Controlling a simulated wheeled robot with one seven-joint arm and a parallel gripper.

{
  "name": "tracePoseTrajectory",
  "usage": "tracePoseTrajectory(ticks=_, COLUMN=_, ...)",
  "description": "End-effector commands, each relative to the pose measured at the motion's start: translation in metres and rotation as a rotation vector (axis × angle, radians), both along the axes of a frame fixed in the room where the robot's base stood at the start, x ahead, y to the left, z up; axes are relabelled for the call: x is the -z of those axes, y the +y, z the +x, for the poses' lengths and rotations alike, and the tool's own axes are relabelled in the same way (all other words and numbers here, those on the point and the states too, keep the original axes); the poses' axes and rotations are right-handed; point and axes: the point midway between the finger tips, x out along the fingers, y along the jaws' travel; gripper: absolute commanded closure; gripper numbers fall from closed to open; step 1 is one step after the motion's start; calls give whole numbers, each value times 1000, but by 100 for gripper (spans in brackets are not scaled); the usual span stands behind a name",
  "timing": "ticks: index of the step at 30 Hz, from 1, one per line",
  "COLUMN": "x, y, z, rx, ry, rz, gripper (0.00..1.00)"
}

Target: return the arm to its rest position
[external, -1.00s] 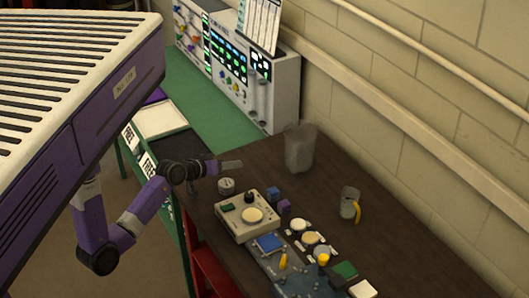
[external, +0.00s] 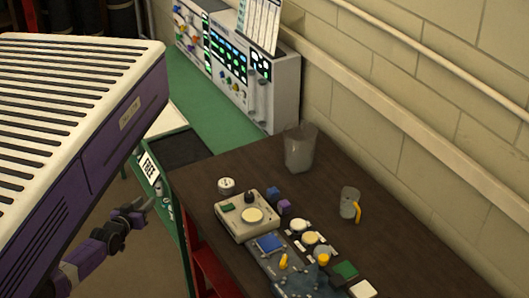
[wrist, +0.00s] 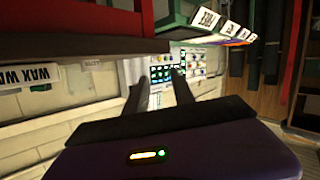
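My gripper (external: 146,206) hangs beside my purple body, in front of the tables' near side and clear of the brown tabletop (external: 395,240). In the wrist view its two dark fingers (wrist: 160,76) stand apart with nothing between them. My purple arm is low at the lower left of the external view, partly cut off by the picture's bottom edge and overlapped by my body.
The brown table carries a beige device (external: 235,224), a grey bin (external: 299,150), a mug (external: 348,208) and small parts. A control panel (external: 245,75) stands on the green table (external: 205,135).

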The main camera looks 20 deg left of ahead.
Motion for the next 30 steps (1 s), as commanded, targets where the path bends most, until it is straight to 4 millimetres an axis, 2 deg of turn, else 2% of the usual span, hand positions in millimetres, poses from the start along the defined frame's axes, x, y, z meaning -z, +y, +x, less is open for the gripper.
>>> tracePoseTrajectory(ticks=1, x=8, y=5, z=-7, rx=-4, ry=6, rz=26, gripper=69)
tracePoseTrajectory(ticks=9, x=19, y=30, z=-36, rx=-9, ry=18, rz=162, gripper=69)
tracePoseTrajectory(ticks=11, x=2, y=29, z=-34, rx=-10, ry=13, rz=160, gripper=69)
tracePoseTrajectory(ticks=22, x=-40, y=28, z=-34, rx=-8, ry=13, rz=157, gripper=69)
tracePoseTrajectory(ticks=25, x=-57, y=28, z=-34, rx=-8, ry=13, rz=157, gripper=69)
tracePoseTrajectory(ticks=30, x=-95, y=28, z=-34, rx=-8, ry=13, rz=157, gripper=69)
